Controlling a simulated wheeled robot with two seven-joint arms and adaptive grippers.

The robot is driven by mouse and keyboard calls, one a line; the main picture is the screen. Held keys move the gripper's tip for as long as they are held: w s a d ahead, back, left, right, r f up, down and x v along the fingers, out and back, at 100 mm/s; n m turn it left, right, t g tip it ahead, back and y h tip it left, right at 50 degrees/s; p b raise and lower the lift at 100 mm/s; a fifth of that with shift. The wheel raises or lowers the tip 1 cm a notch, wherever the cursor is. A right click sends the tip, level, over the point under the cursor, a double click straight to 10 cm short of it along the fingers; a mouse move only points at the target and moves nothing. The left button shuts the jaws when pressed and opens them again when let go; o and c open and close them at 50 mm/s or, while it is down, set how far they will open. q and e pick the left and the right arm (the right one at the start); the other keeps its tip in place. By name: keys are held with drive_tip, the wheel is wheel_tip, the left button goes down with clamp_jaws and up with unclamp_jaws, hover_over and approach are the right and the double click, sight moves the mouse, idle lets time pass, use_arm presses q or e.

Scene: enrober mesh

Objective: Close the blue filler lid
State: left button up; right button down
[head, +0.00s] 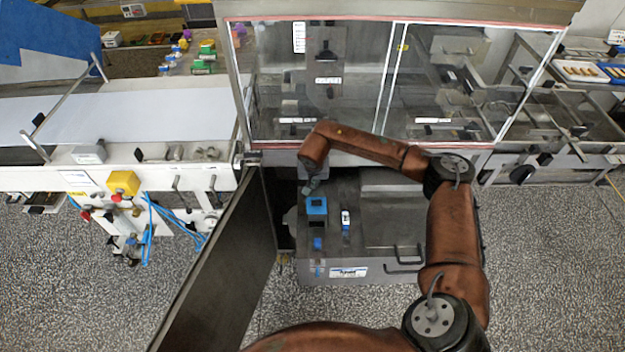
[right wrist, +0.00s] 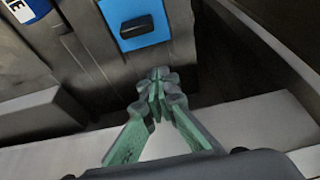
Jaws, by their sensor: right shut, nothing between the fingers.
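The blue filler lid (head: 316,206) is a small blue square with a dark handle, on the grey metal box below the glass-fronted machine. It also shows at the top of the right wrist view (right wrist: 153,40), with its black handle. I cannot tell its exact angle. My right gripper (head: 309,188) is just behind the lid in the head view, partly hidden by its own wrist. In the right wrist view its green-padded fingers (right wrist: 160,80) are together and empty, apart from the lid in the picture. My left gripper is out of view.
A white and blue labelled item (head: 346,220) stands right of the lid. A smaller blue part (head: 317,243) is in front. An open grey door (head: 217,265) stands left of the box. The glass front (head: 310,85) rises behind. Speckled floor lies free at right.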

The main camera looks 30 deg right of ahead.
sight(313, 198)
drive_tip(key=x, duration=0.3)
drive_tip(key=shift+f, duration=0.2)
drive_tip(key=s, duration=0.1)
drive_tip(key=s+a, duration=0.1)
drive_tip(key=s, duration=0.1)
drive_tip(key=shift+a+r, duration=0.35)
drive_tip(key=shift+s+a+f, duration=0.1)
drive_tip(key=shift+s+a, duration=0.1)
drive_tip(key=shift+s, duration=0.05)
drive_tip(key=shift+a, duration=0.1)
